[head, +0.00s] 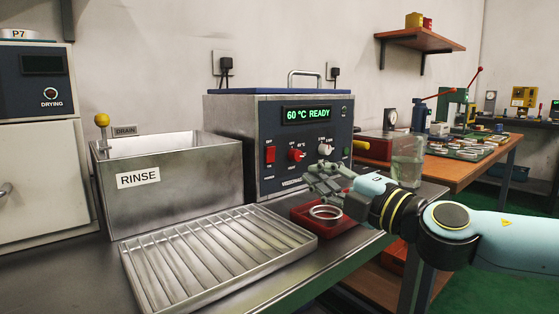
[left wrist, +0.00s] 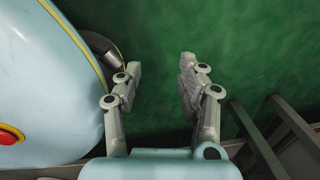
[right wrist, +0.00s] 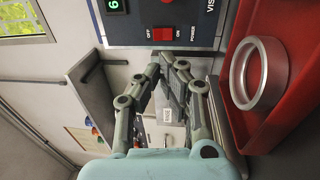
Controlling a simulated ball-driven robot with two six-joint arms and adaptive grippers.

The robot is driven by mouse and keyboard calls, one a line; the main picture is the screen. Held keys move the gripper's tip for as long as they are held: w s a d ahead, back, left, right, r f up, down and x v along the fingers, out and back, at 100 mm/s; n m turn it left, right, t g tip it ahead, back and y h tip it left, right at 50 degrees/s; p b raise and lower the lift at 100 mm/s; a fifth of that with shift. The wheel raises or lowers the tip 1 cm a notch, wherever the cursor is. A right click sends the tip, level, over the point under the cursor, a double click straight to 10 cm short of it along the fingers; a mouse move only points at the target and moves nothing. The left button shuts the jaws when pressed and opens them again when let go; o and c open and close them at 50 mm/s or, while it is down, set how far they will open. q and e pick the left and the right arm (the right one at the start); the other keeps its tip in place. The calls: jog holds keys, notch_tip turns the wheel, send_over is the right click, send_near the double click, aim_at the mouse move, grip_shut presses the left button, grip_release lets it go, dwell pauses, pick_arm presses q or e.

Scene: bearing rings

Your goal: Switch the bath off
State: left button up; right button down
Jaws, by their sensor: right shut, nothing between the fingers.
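The bath (head: 226,125) is a metal box with a dark blue front panel; its green display (head: 307,113) reads "60 °C READY". A red power switch (head: 270,155) sits at the panel's lower left, and it also shows in the right wrist view (right wrist: 163,34) between OFF and ON labels. My right gripper (head: 322,178) is shut and empty in front of the panel's lower part; in the right wrist view its fingertips (right wrist: 163,65) appear just below the switch, apart from it. My left gripper (left wrist: 160,66) is open and empty above the green floor, outside the head view.
A red tray (head: 345,224) with a metal ring (head: 325,212) lies below my right gripper. A ribbed drain tray (head: 215,250) and the RINSE tank (head: 190,185) are to the left. A red knob (head: 296,155) and a white knob (head: 325,149) are right of the switch.

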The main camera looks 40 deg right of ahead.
jog(key=p, duration=0.2)
send_near(272, 153)
jog(key=w+r, duration=0.1)
jog(key=w, duration=0.2)
jog(key=shift+w+a, duration=0.15)
jog(key=shift+w, duration=0.8)
jog(key=shift+w+f, duration=0.1)
jog(key=shift+w, duration=0.6)
jog(key=shift+w+a+b, duration=0.1)
jog(key=shift+w+b, duration=0.1)
jog(key=shift+b, duration=0.15)
jog(key=shift+w, duration=0.3)
pick_arm(q)
jog(key=shift+w+d+r, duration=0.15)
jog(key=shift+w+r, duration=0.1)
jog(key=shift+s, duration=0.1)
